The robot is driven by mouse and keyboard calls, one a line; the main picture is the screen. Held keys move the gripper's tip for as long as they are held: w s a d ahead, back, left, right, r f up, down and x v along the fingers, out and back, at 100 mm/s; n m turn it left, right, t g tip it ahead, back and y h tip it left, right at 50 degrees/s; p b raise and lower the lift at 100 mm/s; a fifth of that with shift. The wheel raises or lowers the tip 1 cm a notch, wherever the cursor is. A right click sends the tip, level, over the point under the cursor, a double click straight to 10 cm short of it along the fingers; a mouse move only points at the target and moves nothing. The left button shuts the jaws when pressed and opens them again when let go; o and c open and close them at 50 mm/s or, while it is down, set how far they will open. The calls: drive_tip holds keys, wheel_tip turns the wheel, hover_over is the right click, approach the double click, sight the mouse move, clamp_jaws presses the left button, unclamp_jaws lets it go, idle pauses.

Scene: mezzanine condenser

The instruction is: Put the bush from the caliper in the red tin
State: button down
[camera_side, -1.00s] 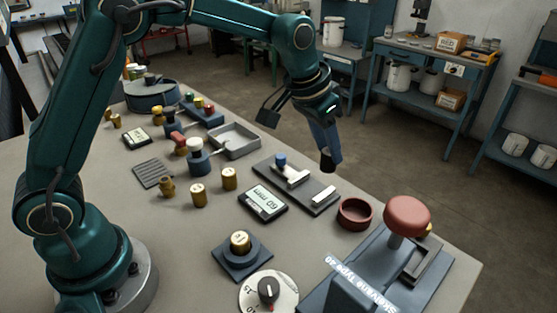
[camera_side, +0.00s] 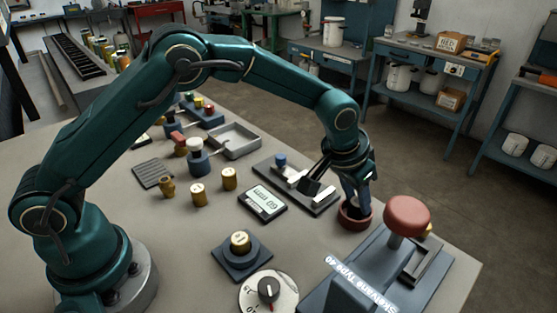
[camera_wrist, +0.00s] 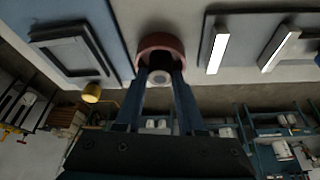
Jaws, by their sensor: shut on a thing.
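The red tin (camera_side: 349,221) stands on the bench right of the caliper; its rim also shows in the wrist view (camera_wrist: 160,41). My gripper (camera_side: 357,208) points down at the tin, its fingertips at or inside the rim. In the wrist view my gripper (camera_wrist: 159,82) is shut on the bush (camera_wrist: 159,77), whose pale round end shows between the fingertips at the tin's mouth. I cannot tell whether the bush touches the tin's floor. The caliper (camera_side: 318,203), a dark plate with pale jaws and a blue knob, is partly behind my wrist, with no bush visible between its jaws.
A press with a red mushroom knob (camera_side: 407,214) stands close right of the tin. A display (camera_side: 263,203) lies left of the caliper. Several brass bushes (camera_side: 199,195) stand farther left. A grey tray (camera_side: 235,140) lies behind.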

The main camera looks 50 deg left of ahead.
drive_tip(key=shift+f, duration=0.1)
drive_tip(key=c, duration=0.5)
unclamp_jaws()
drive_tip(key=d+v, duration=0.1)
drive_tip(key=v, duration=1.1)
drive_tip(key=s+a+r+n, duration=0.1)
drive_tip(key=s+a+r, duration=0.4)
drive_tip(key=s+a, duration=0.45)
drive_tip(key=shift+n+t+y, duration=0.4)
drive_tip(key=shift+n+t, duration=0.1)
drive_tip(key=shift+n, duration=0.1)
drive_tip(key=shift+s+a+f, duration=0.55)
drive_tip(key=shift+s+f, duration=0.05)
drive_tip(key=shift+s, duration=1.2)
drive_tip(key=shift+s+a+f, duration=0.55)
drive_tip(key=shift+s, duration=1.25)
drive_tip(key=shift+s+a+f, duration=0.55)
drive_tip(key=shift+s+f, duration=0.05)
drive_tip(key=shift+s, duration=1.2)
